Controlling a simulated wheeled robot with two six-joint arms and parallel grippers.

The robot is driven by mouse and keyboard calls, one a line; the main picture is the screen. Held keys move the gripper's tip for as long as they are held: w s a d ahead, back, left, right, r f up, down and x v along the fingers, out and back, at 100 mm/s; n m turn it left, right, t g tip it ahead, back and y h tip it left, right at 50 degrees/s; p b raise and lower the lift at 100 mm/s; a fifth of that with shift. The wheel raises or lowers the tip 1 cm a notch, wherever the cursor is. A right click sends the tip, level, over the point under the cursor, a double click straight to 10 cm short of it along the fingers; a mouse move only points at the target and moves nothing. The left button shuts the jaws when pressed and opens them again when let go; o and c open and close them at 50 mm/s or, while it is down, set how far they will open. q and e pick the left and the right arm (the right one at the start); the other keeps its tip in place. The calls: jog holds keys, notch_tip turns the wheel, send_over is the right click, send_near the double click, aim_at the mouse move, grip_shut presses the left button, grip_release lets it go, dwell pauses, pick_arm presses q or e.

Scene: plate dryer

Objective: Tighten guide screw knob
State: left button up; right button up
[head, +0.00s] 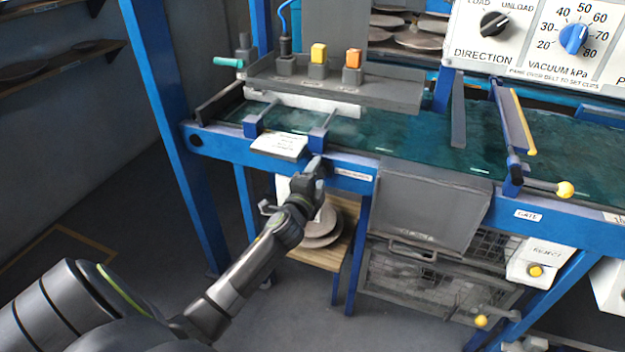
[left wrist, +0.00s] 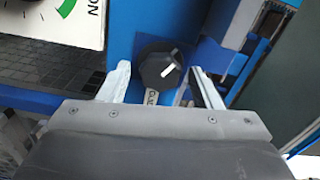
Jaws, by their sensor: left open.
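The guide screw knob appears to be the black round knob with a white mark (left wrist: 160,72) in the left wrist view, beside a blue frame part. A small white label, only partly readable, sits just below it. My left gripper (left wrist: 160,80) is open, with one finger on each side of the knob. Clear gaps show between knob and fingers, so no grip is visible. In the head view my left gripper (head: 314,172) is at the front edge of the blue conveyor frame (head: 225,146), and I cannot make out the knob there. My right gripper is not in view.
The green belt (head: 400,145) runs behind the frame's front edge. Blue brackets (head: 318,137) and a white label plate (head: 278,146) are close to my left gripper. A grey chute (head: 430,205) hangs to the right. A small shelf with plates (head: 322,228) stands below.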

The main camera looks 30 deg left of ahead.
pick_arm(q)
jog(key=v, duration=1.7)
jog(key=shift+s, duration=0.2)
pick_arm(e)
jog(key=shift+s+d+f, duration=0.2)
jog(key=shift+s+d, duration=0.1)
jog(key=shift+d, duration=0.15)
pick_arm(q)
jog(key=shift+a, duration=0.1)
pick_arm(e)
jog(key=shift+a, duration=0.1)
